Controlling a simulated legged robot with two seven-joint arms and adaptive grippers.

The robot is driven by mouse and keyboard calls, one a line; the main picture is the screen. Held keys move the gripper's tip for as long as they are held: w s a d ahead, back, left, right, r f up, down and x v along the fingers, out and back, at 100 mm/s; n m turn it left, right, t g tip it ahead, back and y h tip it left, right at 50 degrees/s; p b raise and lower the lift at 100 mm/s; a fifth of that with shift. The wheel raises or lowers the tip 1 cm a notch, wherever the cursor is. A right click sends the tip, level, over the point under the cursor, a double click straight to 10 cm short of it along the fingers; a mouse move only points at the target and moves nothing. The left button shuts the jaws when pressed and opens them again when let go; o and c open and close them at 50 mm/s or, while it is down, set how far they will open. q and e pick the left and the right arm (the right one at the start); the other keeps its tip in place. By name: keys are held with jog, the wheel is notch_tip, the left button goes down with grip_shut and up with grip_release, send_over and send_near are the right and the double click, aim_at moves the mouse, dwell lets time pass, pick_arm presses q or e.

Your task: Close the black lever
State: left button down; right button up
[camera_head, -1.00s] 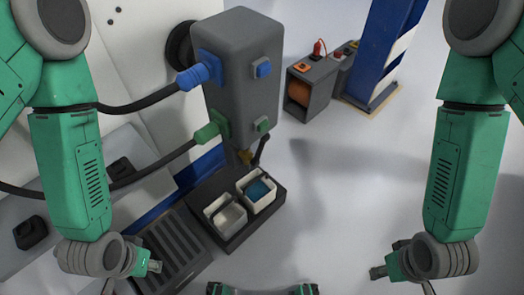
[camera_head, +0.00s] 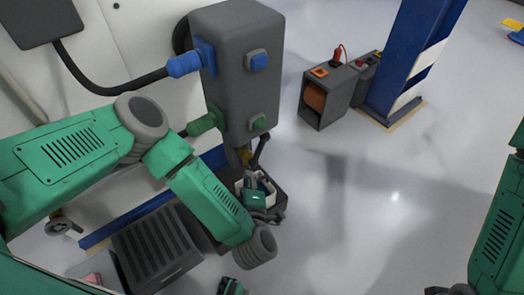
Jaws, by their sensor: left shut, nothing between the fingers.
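The black lever (camera_head: 262,149) sits at the lower front of the grey column (camera_head: 237,75), beside a small yellow part (camera_head: 245,155). It slants up and to the right. My left arm comes in from the left and bends across the column's base.
Blue (camera_head: 185,65) and green (camera_head: 203,124) hose connectors stick out left of the column. A dark ribbed box (camera_head: 155,245) stands at lower left. A grey case with an orange roll (camera_head: 314,97) and a blue post (camera_head: 400,55) stand behind right. The floor to the right is clear.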

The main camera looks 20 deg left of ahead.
pick_arm(q)
jog(key=d, duration=0.1)
jog(key=b, duration=0.3)
send_near(257, 150)
jog(key=w+a+r, duration=0.1)
jog(key=w+a, duration=0.3)
jog(key=a, duration=0.1)
jog(key=w+d, duration=0.1)
jog(key=w+f+b, duration=0.1)
jog(key=shift+w+d+b, duration=0.3)
jog(key=shift+d, duration=0.1)
jog(key=shift+w+d, duration=0.25)
jog(key=shift+w, duration=0.05)
jog(key=shift+a, duration=0.1)
pick_arm(e)
jog(key=f, duration=0.5)
jog(key=shift+d, duration=0.35)
jog(key=shift+a, duration=0.1)
pick_arm(q)
jog(key=shift+a, duration=0.1)
pick_arm(e)
jog(key=shift+r, duration=0.1)
